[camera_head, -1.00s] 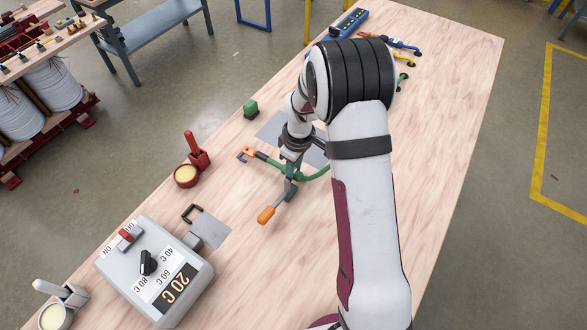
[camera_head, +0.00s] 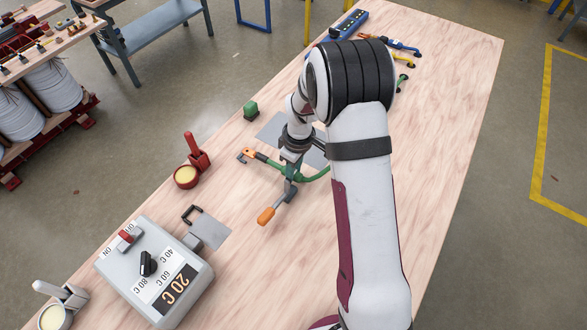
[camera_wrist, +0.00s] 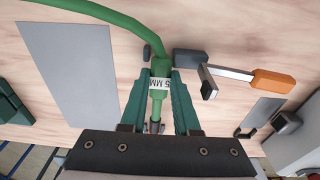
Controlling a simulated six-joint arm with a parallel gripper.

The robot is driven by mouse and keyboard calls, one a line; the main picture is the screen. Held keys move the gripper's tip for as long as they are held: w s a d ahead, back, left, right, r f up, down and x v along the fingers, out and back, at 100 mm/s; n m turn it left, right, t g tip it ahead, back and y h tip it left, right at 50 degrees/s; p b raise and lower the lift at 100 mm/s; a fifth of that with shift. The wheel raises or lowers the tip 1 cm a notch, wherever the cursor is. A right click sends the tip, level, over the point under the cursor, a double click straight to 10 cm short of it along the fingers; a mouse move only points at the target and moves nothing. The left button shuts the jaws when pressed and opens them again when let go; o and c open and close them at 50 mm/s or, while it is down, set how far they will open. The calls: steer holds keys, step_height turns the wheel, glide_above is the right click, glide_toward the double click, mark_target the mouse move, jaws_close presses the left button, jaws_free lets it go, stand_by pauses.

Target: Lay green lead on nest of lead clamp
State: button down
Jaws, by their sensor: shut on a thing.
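The green lead (camera_head: 317,176) curves across the table under my arm. It ends at the left in an orange band (camera_head: 248,152) and a dark hook-shaped tip. In the wrist view the lead (camera_wrist: 130,25) runs down between my fingers, with a white "5 MM" label on it. My gripper (camera_wrist: 160,78) is shut on the lead; it also shows in the head view (camera_head: 291,172). The lead clamp (camera_wrist: 190,62), dark grey with an orange handle (camera_wrist: 272,82), is right beside the lead. The lead crosses the clamp's end; the nest is hidden, and contact cannot be told.
A grey plate (camera_wrist: 70,75) lies flat left of the lead in the wrist view. Other leads (camera_head: 403,46) lie at the far end.

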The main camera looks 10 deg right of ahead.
steer(key=shift+f, duration=0.35)
steer(key=shift+r, duration=0.1)
steer(key=shift+r, duration=0.25)
steer(key=shift+r, duration=0.1)
stand_by(0.7)
